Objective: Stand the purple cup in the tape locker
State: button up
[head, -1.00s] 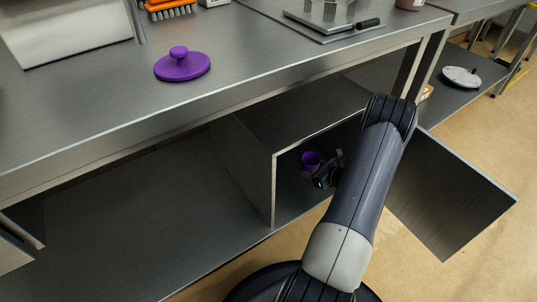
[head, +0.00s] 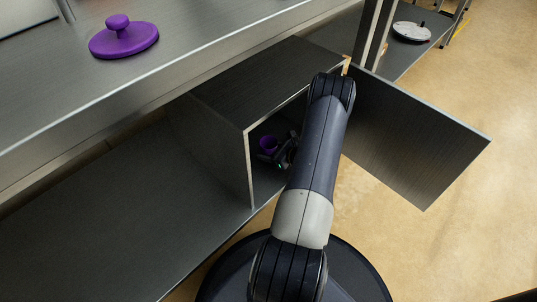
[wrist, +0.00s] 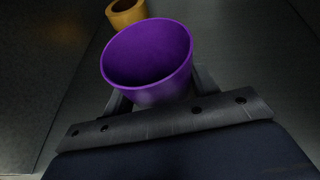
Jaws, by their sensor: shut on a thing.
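The purple cup (wrist: 148,62) is between the fingers of my gripper (wrist: 158,92) in the wrist view, its open rim showing and its base hidden. In the head view the cup (head: 268,145) and my gripper (head: 284,156) are inside the open metal locker (head: 249,165) under the counter. My gripper is shut on the cup. I cannot tell whether the cup touches the locker floor. A yellow-brown roll of tape (wrist: 126,12) lies just beyond the cup in the wrist view. My arm hides the locker's right side in the head view.
The locker door (head: 420,140) stands open to the right. A purple lidded knob piece (head: 124,40) sits on the counter above. The lower shelf (head: 110,220) left of the locker is bare. A white disc (head: 411,32) lies on a far shelf.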

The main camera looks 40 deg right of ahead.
jog(key=shift+f, duration=0.35)
jog(key=shift+f, duration=0.1)
jog(key=shift+f, duration=0.15)
jog(key=o, duration=1)
jog(key=shift+r, duration=0.4)
jog(key=p+v, duration=0.3)
jog(key=v, duration=0.9)
jog(key=shift+f+p, duration=0.1)
jog(key=shift+p, duration=0.25)
